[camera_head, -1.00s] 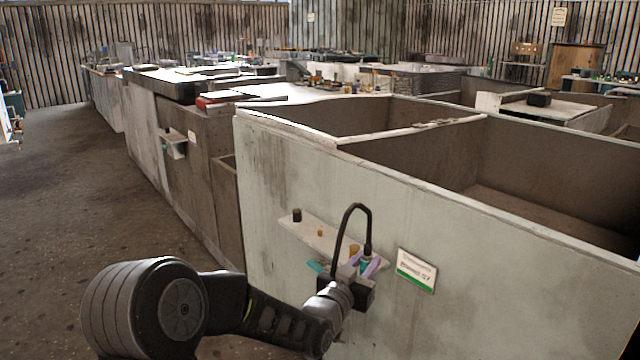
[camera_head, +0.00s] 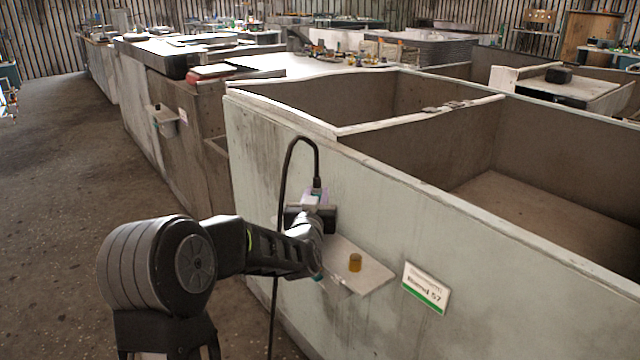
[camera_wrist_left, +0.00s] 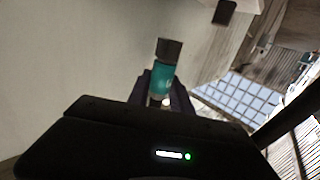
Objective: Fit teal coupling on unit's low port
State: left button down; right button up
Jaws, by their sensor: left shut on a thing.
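The teal coupling (camera_wrist_left: 161,77) stands between my left gripper's fingers (camera_wrist_left: 161,92) in the left wrist view, with a dark end pointing away. My left gripper is shut on it. In the head view my left gripper (camera_head: 316,198) is above and left of a small shelf, close to the pale panel (camera_head: 380,200). The coupling cannot be made out clearly there. I cannot identify the unit's low port in either view. My right gripper is not in view.
A sign with a green strip (camera_head: 426,288) is to the right. A dark block (camera_wrist_left: 224,12) shows in the wrist view. Open floor (camera_head: 70,180) lies left.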

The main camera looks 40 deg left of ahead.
pick_arm(q)
jog(key=shift+w+r, duration=0.1)
jog(key=shift+s+d+r, duration=0.1)
jog(key=shift+s+r, duration=0.05)
jog(key=shift+s, duration=0.05)
jog(key=shift+f, duration=0.2)
jog(key=shift+f+b, duration=1.2)
jog(key=shift+f, duration=0.9)
jog(key=shift+s+b, duration=0.15)
jog(key=shift+b, duration=0.15)
jog(key=shift+f+b, duration=1.45)
jog(key=shift+b, duration=0.25)
jog(key=c, duration=1.1)
grip_release()
